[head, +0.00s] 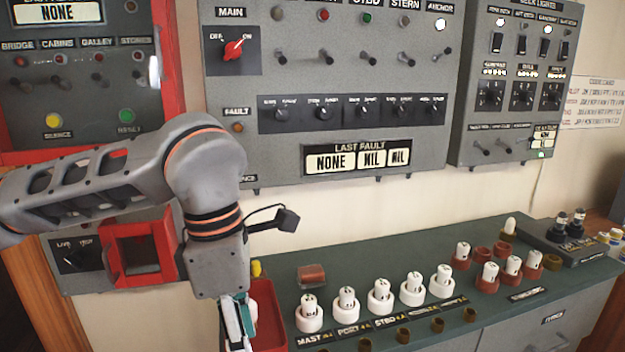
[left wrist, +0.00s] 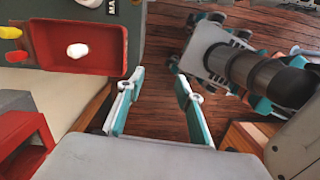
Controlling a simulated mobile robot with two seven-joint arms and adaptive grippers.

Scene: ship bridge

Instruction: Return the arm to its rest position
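My left arm comes in from the left in the head view, in front of the panels, bent with its wrist pointing down. My left gripper (head: 238,325) hangs at the front left end of the green bench top, over or beside a red bin (head: 270,318). In the left wrist view the gripper (left wrist: 154,92) has its two teal-and-white fingers apart, with only wooden floor seen between them. The red bin (left wrist: 112,48) lies to the left of the fingers there, with a white object (left wrist: 77,50) inside. My right gripper is not in view.
The bench top (head: 390,252) carries several white fuses in holders (head: 379,296) and a dark-red block (head: 311,275). A grey switch panel (head: 330,140) stands behind. A red open box (head: 140,255) sits on the wall close to my left forearm.

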